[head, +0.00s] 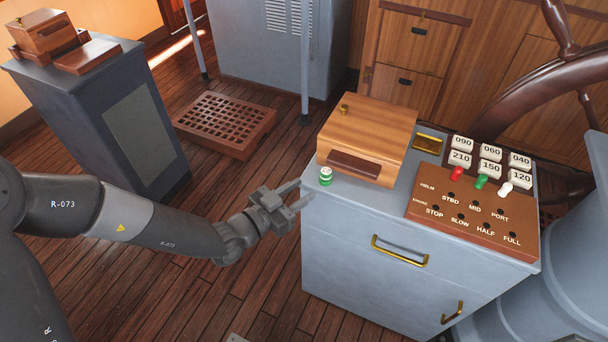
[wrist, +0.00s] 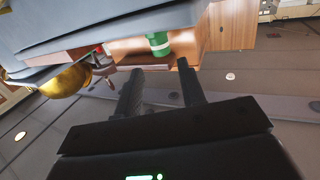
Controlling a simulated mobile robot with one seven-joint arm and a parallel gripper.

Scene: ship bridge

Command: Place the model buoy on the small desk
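A small green and white cylinder (head: 326,176), which looks like the model buoy, stands upright at the left edge of the grey cabinet top (head: 390,205), in front of a wooden box. In the wrist view the green cylinder (wrist: 158,43) shows beyond the fingers, roughly in line with the gap between them. My gripper (head: 303,192) is open and empty, just left of the cabinet's edge and apart from the cylinder. Its two spread fingers also show in the wrist view (wrist: 160,68). I cannot tell for sure which piece of furniture is the small desk.
The wooden box (head: 368,135), a button panel (head: 470,213) and number blocks (head: 490,152) fill much of the cabinet top. A dark grey pedestal (head: 135,125) at left carries a small wooden box (head: 42,32) and a wooden block (head: 88,57). A wooden grating (head: 225,122) lies on the floor.

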